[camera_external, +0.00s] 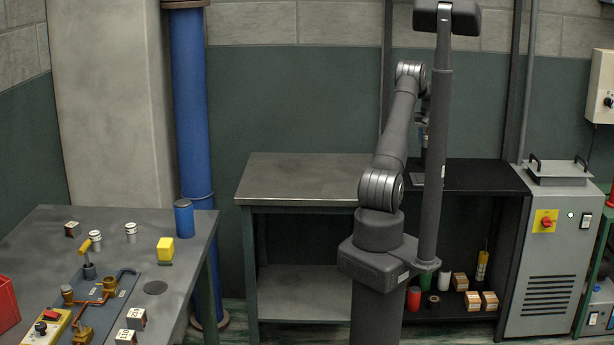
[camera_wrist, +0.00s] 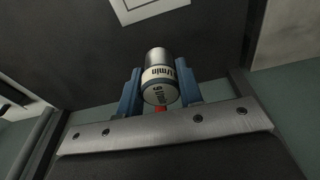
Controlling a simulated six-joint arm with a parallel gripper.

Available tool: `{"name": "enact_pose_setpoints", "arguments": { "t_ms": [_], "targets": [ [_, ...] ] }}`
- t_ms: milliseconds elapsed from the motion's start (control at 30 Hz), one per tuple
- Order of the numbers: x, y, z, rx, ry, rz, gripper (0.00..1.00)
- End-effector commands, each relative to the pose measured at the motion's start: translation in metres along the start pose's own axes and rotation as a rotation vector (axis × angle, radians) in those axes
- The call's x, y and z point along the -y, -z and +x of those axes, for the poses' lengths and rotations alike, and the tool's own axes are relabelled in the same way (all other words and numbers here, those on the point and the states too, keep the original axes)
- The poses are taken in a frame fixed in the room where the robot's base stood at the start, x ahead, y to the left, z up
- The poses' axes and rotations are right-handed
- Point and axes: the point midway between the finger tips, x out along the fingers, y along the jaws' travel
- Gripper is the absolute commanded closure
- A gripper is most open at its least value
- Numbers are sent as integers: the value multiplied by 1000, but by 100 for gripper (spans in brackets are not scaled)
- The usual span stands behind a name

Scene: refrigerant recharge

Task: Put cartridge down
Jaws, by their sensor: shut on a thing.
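The cartridge (camera_wrist: 156,58) is a silver cylinder with a white band and dark lettering. In the wrist view it sits between the two blue fingers of my gripper (camera_wrist: 159,84), which is shut on it. In the external view my gripper is mostly hidden behind my arm and a grey post, above the black bench top (camera_external: 478,177) at the right. I cannot tell whether the cartridge touches a surface.
The grey bench (camera_external: 300,175) left of my arm is bare on top. Small bottles and wooden blocks (camera_external: 473,300) stand on the lower right shelf. A grey cabinet (camera_external: 555,255) stands at right. The left table (camera_external: 60,240) holds white-banded canisters (camera_external: 130,232), a blue cylinder (camera_external: 184,218) and a pipe fixture.

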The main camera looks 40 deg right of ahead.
Motion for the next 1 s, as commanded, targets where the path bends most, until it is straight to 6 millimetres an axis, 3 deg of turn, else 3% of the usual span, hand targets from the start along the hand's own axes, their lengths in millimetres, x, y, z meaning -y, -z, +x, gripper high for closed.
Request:
{"name": "enact_pose_setpoints", "arguments": {
  "t_ms": [33,200,300,433,600,1000],
  "targets": [
    [-31,-9,0,-1,-8,55,92],
    [-109,-39,-1,-2,-30,202,92],
    [-142,-55,-3,-3,-40,268,92],
    [-169,-70,-4,-4,-49,321,92],
    [-176,-70,3,-3,-52,345,92],
    [-126,-8,64,-3,-51,343,92]
  ]
}}
